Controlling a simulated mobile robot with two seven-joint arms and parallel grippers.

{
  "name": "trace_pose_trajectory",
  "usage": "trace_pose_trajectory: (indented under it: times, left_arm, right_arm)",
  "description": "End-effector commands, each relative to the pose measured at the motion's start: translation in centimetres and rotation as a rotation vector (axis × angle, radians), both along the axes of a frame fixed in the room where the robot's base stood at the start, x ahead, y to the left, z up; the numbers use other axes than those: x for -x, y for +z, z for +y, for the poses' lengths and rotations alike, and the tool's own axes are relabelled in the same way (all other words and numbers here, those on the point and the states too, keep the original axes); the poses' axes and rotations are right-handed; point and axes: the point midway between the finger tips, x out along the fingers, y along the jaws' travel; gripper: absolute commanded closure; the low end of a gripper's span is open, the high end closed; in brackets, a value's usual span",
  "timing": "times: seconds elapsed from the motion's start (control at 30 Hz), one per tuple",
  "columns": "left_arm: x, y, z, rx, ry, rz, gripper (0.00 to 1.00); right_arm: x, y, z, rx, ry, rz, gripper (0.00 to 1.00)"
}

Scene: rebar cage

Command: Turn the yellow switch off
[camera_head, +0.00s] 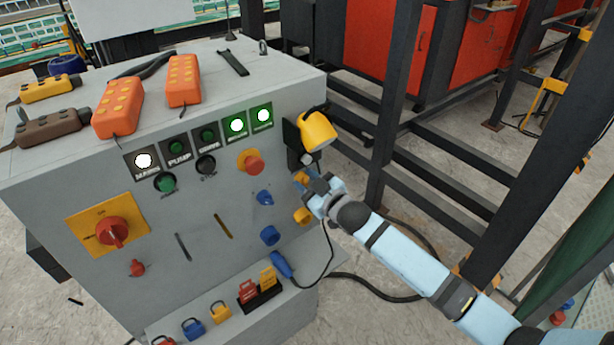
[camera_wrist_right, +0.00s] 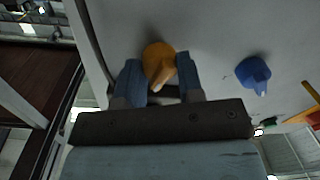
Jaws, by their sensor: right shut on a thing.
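A yellow switch knob (camera_head: 301,178) sits on the right side of the grey control panel's front (camera_head: 200,215). My right gripper (camera_head: 313,187) comes in from the right and is at this knob. In the right wrist view the yellow knob (camera_wrist_right: 158,64) lies between the two blue fingers of my right gripper (camera_wrist_right: 160,80), which are shut on it. Its pointer tip shows between them. The fingers partly hide the knob in the head view. My left gripper is not in view.
Blue knobs (camera_head: 264,198) (camera_wrist_right: 253,73) sit beside the yellow one. A red button (camera_head: 253,166) and a yellow lamp-like item (camera_head: 318,130) are above. A blue plug (camera_head: 282,264) with a black cable hangs below. Dark steel frames (camera_head: 395,110) stand right.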

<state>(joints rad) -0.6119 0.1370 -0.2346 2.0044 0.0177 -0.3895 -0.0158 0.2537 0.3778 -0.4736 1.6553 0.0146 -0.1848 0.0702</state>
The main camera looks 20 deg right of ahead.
Motion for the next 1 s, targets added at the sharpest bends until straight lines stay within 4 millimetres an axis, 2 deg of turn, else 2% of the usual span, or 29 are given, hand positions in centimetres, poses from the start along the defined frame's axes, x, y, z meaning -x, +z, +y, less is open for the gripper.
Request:
trace_pose_trajectory:
  times: [0.7,1.0]
  left_arm:
    - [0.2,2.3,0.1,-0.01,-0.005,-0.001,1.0]
    - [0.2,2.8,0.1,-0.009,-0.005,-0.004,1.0]
  right_arm:
    - [0.1,0.0,0.2,0.635,0.001,-0.23,0.89]
    - [0.1,-0.1,0.2,0.838,0.001,-0.303,0.89]
